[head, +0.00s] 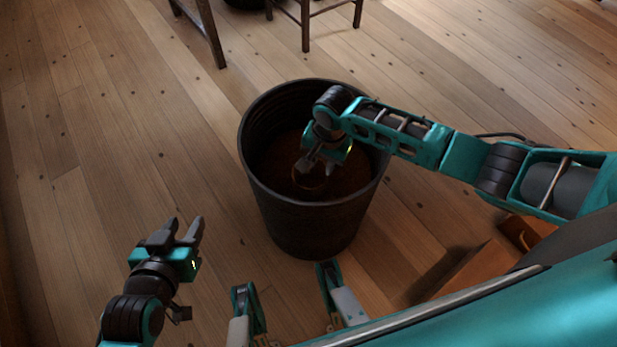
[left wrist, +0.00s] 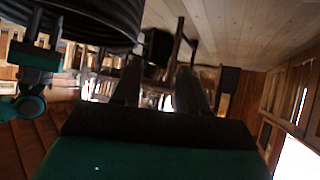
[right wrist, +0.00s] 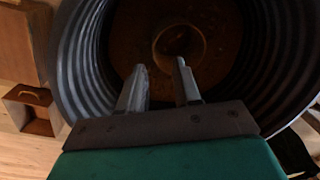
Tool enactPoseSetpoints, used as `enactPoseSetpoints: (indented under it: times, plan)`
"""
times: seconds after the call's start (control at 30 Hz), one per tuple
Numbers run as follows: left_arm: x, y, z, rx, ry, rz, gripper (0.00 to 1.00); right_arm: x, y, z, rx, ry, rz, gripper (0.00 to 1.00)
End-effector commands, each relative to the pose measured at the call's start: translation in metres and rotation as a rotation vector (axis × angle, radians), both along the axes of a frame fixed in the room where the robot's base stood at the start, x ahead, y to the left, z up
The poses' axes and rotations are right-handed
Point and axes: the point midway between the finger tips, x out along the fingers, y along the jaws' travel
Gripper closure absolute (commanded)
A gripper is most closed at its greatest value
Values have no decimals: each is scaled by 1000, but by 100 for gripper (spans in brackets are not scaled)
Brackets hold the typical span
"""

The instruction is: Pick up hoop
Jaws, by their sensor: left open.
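A thin brownish hoop (right wrist: 157,37) lies at the bottom of a dark ribbed bucket (head: 313,213). It shows as a ring beyond the fingertips in the right wrist view, and only faintly in the head view (head: 309,193). My right gripper (head: 316,168) reaches down into the bucket, above the hoop. Its fingers are apart with nothing between them in the right wrist view (right wrist: 160,80), and the hoop sits just past them. My left gripper (head: 184,226) is open and empty over the floor, left of the bucket.
The bucket wall surrounds my right gripper. A wooden box with a handle (head: 522,232) stands right of the bucket. Dark wooden furniture legs (head: 306,27) stand behind it. The plank floor left of the bucket is clear.

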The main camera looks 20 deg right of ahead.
Motion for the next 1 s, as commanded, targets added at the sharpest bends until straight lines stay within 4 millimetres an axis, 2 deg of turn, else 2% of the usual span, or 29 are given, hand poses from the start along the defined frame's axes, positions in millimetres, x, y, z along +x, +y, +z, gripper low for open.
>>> enactPoseSetpoints:
  times: [0.1, 0.2, 0.5, 0.77, 1.0]
  plan:
    - [1, 0, -5, -1, -2, -2, 57, 8, -16, -2, -50, 34, -68, 67]
    - [4, -1, -5, -3, -13, -2, 57, 8, -20, -9, -65, 48, -89, 67]
    - [9, -1, -31, -3, -21, -2, 57, 8, -19, -63, -63, 47, -89, 67]
    - [7, -3, -38, -5, -7, -8, 57, 9, -18, -82, -61, 46, -87, 67]
    - [8, -10, -53, -24, -1, -15, 57, 14, -17, -115, -62, 45, -87, 67]
